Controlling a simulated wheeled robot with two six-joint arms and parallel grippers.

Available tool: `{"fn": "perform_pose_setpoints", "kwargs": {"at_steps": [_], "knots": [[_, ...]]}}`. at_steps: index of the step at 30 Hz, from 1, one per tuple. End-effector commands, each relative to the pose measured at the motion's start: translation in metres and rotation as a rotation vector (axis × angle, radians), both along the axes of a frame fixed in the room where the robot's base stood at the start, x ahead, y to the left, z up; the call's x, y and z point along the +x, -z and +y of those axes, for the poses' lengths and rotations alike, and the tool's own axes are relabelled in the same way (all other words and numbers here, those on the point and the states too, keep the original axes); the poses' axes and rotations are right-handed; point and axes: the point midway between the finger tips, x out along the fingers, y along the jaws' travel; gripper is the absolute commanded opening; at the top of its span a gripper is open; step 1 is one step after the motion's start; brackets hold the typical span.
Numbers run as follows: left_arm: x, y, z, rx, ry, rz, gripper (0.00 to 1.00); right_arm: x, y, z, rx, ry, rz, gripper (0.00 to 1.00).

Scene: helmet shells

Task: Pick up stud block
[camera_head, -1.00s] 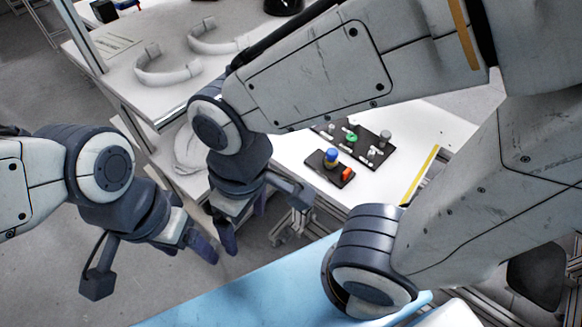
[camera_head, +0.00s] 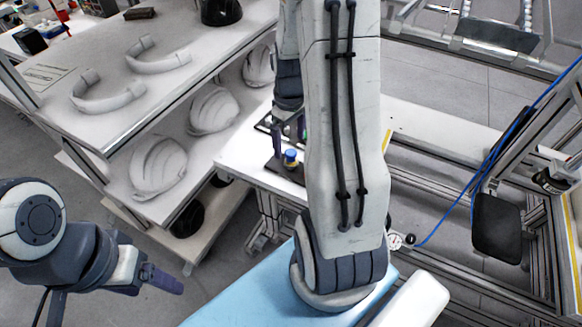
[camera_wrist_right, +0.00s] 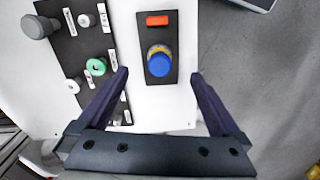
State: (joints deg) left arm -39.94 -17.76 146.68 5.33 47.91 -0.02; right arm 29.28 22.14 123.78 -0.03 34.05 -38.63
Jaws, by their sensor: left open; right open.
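A small black block (camera_wrist_right: 157,97) with a blue cap over a yellow collar and an orange-red bar shows in the right wrist view. I take it as the stud block. My left gripper (camera_head: 160,280) is open and empty at the lower left, away from the table.
A black board (camera_wrist_right: 88,55) with a green ring, grey knob and white pegs is left of the block in the wrist view. The white table (camera_head: 243,160) has bare surface around them. A shelf (camera_head: 60,130) with white helmet shells (camera_head: 158,168) stands left.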

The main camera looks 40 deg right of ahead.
Motion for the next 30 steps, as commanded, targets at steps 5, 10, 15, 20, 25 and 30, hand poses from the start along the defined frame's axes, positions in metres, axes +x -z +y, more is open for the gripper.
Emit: {"fn": "perform_pose_setpoints", "kwargs": {"at_steps": [5, 10, 15, 20, 25, 30], "knots": [[0.000, 0.000, 0.000, 0.000, 0.000, 0.000, 0.75, -0.001, 0.029, 0.001, 0.002, -0.001, 0.004, 1.00], [0.000, -0.001, 0.000, 0.000, 0.000, 0.000, 0.75, -0.001, 0.042, 0.001, 0.001, -0.001, 0.001, 1.00], [0.000, -0.006, 0.000, 0.000, 0.000, 0.000, 0.75, -0.003, 0.062, 0.000, 0.003, 0.000, 0.006, 1.00], [0.000, -0.007, 0.000, 0.000, 0.000, 0.000, 0.75, -0.004, 0.085, -0.001, 0.003, 0.000, 0.005, 1.00], [0.000, -0.007, 0.000, 0.000, 0.000, 0.000, 0.75, -0.003, 0.093, -0.001, 0.001, 0.000, 0.001, 1.00], [0.000, -0.007, 0.000, 0.000, 0.000, 0.000, 0.75, -0.003, 0.092, -0.001, 0.000, 0.000, 0.000, 0.96]]}}
